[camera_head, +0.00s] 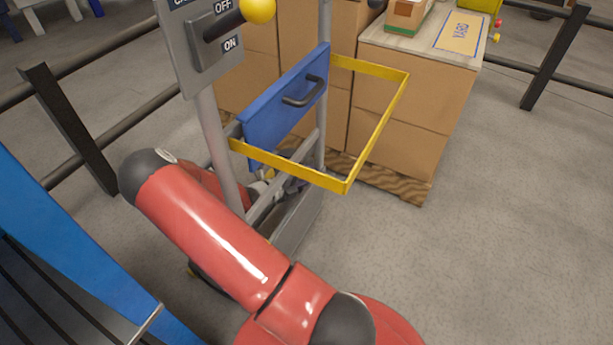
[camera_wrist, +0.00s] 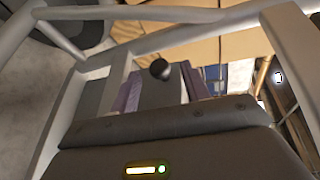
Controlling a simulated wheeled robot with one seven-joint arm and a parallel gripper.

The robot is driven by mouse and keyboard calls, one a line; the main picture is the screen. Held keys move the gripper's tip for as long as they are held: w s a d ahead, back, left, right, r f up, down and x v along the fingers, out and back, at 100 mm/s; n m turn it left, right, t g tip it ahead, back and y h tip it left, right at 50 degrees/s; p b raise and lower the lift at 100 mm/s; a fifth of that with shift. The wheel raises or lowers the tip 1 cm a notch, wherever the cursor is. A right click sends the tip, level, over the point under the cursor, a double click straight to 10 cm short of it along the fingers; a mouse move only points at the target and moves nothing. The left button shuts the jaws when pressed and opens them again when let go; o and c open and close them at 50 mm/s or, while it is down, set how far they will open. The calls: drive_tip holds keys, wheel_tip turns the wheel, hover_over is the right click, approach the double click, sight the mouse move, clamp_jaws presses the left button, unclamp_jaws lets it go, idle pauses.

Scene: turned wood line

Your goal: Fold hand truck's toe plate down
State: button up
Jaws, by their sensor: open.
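The hand truck's grey tube frame (camera_head: 211,140) stands upright in the head view, and its tubes (camera_wrist: 110,95) cross the wrist view. A grey plate (camera_head: 303,222) at its foot appears raised along the frame; I take it for the toe plate, and part is hidden by my arm. My gripper (camera_wrist: 160,88) is open low at the frame, with a finger on each side of a grey piece with a black round knob (camera_wrist: 160,69). Contact cannot be told. In the head view my gripper (camera_head: 283,183) is small and partly hidden by the frame.
A blue panel (camera_head: 268,112) with a black handle and a yellow loop (camera_head: 373,133) sit above my gripper. A switch box (camera_head: 215,50) with a yellow-knobbed lever is higher up. Boxes (camera_head: 413,135) stand on a pallet behind. Floor at right is clear; rails (camera_head: 68,130) stand left.

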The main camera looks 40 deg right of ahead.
drive_tip(key=shift+d+f, duration=0.1)
drive_tip(key=shift+d, duration=0.35)
drive_tip(key=shift+c, duration=0.5)
clamp_jaws()
drive_tip(key=shift+s, duration=0.1)
